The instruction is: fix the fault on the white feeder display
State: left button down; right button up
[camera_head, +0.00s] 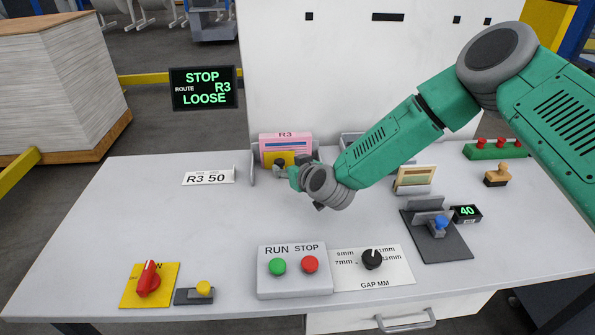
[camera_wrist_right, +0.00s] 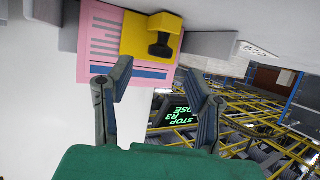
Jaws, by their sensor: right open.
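A black display (camera_head: 203,88) beside the white machine (camera_head: 360,80) reads STOP, ROUTE R3, LOOSE in green; it also shows in the right wrist view (camera_wrist_right: 178,114). A pink bundle labelled R3 (camera_head: 299,143) stands at the back of the table. A yellow block with a dark knob (camera_wrist_right: 151,35) is at the pink bundle (camera_wrist_right: 100,45) in the right wrist view. My right gripper (camera_head: 290,174) is open just in front of them; its fingers (camera_wrist_right: 158,78) look empty. Whether a finger touches the bundle cannot be told. My left gripper is out of view.
On the table (camera_head: 130,225) are an R3 50 card (camera_head: 208,177), a RUN/STOP box (camera_head: 295,288), a GAP MM dial (camera_head: 372,259), a red switch (camera_head: 148,280), a yellow button (camera_head: 203,289), a blue-knobbed fixture (camera_head: 440,246) and a 40 readout (camera_head: 466,213). The left-middle is clear.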

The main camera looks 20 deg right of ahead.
jog(key=v, duration=0.7)
